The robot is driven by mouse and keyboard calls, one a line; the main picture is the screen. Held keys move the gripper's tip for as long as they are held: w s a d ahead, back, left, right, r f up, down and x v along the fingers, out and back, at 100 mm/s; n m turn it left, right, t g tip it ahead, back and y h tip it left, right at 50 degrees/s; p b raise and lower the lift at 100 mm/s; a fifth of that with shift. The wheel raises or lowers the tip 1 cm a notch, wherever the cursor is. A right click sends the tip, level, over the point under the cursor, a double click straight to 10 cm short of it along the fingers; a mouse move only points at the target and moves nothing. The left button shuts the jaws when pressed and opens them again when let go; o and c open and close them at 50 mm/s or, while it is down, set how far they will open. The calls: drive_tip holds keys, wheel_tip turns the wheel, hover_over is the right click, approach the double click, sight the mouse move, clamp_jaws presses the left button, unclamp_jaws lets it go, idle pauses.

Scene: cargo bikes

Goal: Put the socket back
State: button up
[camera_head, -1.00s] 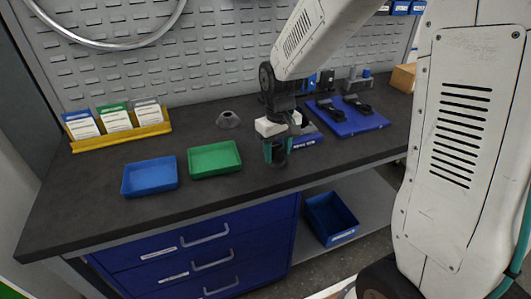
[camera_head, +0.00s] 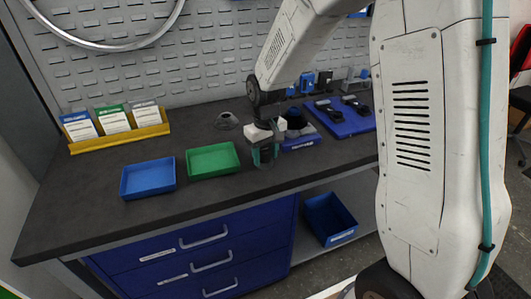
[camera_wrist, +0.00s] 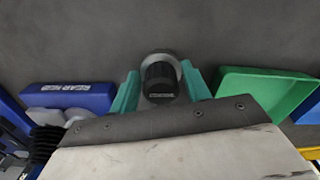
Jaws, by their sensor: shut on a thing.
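The socket is a dark ribbed cylinder with a grey ring, seen in the wrist view (camera_wrist: 160,80) between the teal fingertips. My gripper (camera_head: 264,154) is shut on it, above the dark workbench between the green tray and the blue box. The fingers also show in the wrist view (camera_wrist: 160,88), one on each side of the socket. In the head view the fingers mostly hide the socket. I cannot tell whether its lower end touches the bench.
A green tray (camera_head: 213,160) and a blue tray (camera_head: 148,178) lie to the left. A blue box marked REAR HUB (camera_wrist: 68,97) holds parts. A blue board (camera_head: 338,124) with black tools lies behind right. A grey cone-like part (camera_head: 227,122) stands behind.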

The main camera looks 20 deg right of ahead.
sight(266, 150)
drive_tip(key=o, duration=1.4)
wheel_tip(266, 150, up, 12)
drive_tip(key=s+d+r+m, duration=0.1)
drive_tip(key=s+r, duration=0.3)
drive_tip(key=s, duration=0.3)
drive_tip(key=s+d+r, duration=0.1)
drive_tip(key=s+r, duration=0.3)
drive_tip(key=s, duration=0.3)
drive_tip(key=shift+m+t, duration=0.6)
drive_tip(key=shift+m, duration=0.2)
drive_tip(key=s, duration=1)
drive_tip(key=s+d, duration=0.1)
drive_tip(key=s, duration=0.5)
drive_tip(key=shift+f, duration=0.35)
